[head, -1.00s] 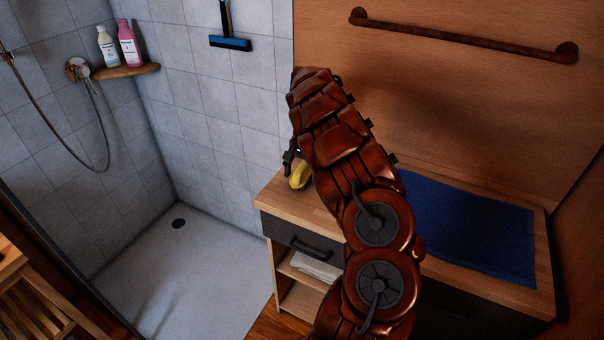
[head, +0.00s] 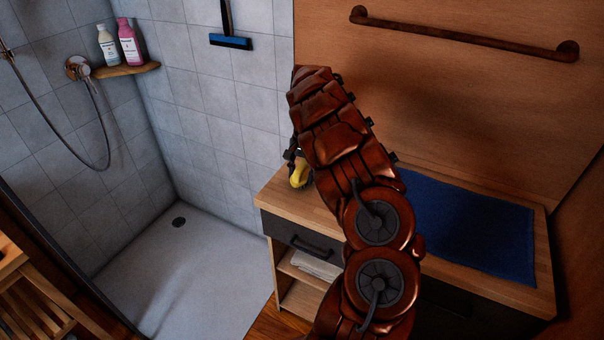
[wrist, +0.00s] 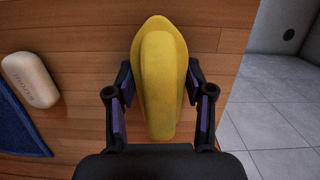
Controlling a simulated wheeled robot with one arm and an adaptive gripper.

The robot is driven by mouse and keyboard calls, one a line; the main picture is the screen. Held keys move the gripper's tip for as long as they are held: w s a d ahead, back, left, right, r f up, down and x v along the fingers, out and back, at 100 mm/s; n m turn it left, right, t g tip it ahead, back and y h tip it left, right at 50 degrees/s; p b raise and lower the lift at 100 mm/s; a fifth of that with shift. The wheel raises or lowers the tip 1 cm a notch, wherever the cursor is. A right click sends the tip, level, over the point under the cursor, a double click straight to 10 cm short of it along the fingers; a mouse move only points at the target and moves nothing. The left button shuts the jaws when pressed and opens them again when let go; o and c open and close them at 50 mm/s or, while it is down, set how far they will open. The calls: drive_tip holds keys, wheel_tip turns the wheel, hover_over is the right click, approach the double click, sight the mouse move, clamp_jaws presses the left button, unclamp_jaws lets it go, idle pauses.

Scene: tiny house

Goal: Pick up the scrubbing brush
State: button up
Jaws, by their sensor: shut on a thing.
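The scrubbing brush (wrist: 158,75) is yellow and lies lengthwise between my gripper's fingers in the wrist view. It also shows in the head view (head: 299,175), at the left end of the wooden counter, partly hidden by my arm. My gripper (wrist: 160,115) has a finger on each side of the brush and is shut on it. The brush is at or just above the counter top; I cannot tell if it still touches the wood.
A pale soap bar (wrist: 31,78) and a blue mat (wrist: 18,125) lie left of the brush in the wrist view. The wooden counter (head: 283,199) ends beside the shower floor (head: 190,275). A towel rail (head: 460,38) is on the wall behind.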

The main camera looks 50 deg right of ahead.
sight(301, 165)
drive_tip(key=shift+r, duration=0.1)
drive_tip(key=shift+w+r+b, duration=0.1)
drive_tip(key=shift+r+b, duration=0.75)
drive_tip(key=shift+r, duration=0.75)
drive_tip(key=s+a+b, duration=0.1)
drive_tip(key=s, duration=0.4)
drive_tip(key=s+a+r+b, duration=0.1)
drive_tip(key=s, duration=0.4)
drive_tip(key=s+a+b, duration=0.1)
drive_tip(key=s+b, duration=0.1)
drive_tip(key=s, duration=0.3)
drive_tip(key=shift+s+a+r, duration=0.3)
drive_tip(key=shift+s+a, duration=0.05)
drive_tip(key=shift+s, duration=0.05)
